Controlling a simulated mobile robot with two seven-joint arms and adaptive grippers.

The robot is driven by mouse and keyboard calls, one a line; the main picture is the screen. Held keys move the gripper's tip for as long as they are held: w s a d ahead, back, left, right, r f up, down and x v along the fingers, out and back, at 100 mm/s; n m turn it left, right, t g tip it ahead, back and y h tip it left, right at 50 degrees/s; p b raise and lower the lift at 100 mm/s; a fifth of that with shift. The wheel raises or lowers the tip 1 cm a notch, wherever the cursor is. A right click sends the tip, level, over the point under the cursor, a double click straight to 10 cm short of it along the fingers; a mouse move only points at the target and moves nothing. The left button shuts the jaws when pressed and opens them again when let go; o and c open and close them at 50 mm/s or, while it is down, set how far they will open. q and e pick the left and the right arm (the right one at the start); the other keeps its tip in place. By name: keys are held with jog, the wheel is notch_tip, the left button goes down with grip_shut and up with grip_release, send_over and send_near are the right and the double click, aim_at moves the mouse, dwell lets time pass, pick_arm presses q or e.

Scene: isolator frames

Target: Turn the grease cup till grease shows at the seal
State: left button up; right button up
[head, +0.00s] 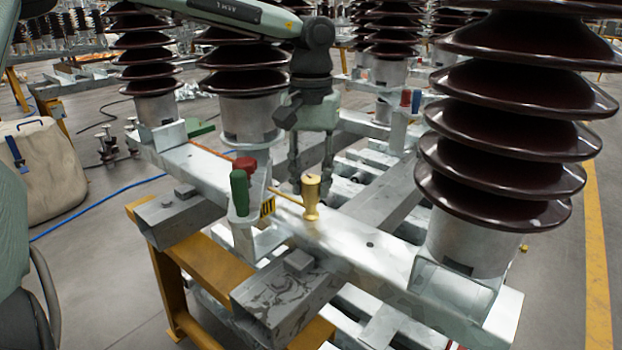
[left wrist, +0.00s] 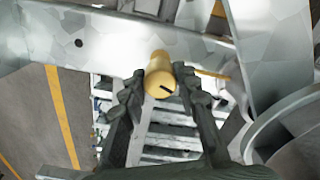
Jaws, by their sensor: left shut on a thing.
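The grease cup (head: 311,193) is a small brass-coloured cup on the pale galvanised beam, with a thin brass pipe (head: 284,196) running left from it. In the left wrist view the cup (left wrist: 158,76) shows its round end with a dark line on it. My left gripper (head: 311,168) comes down from above at the cup. In the left wrist view its two dark fingers (left wrist: 155,85) stand on either side of the cup, shut on it. The seal is not clearly seen, and I make out no grease. My right gripper is not in view.
Green (head: 240,192) and red (head: 246,164) handles stand just left of the cup. A large brown ribbed insulator (head: 500,145) rises at the right, with others behind. A yellow trestle (head: 172,285) supports the frame. A beige bag (head: 42,170) stands on the floor at left.

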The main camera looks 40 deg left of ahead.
aim_at(311, 178)
pick_arm(q)
jog(key=o, duration=1.2)
jog(key=shift+c, duration=0.2)
notch_tip(311, 178, up, 12)
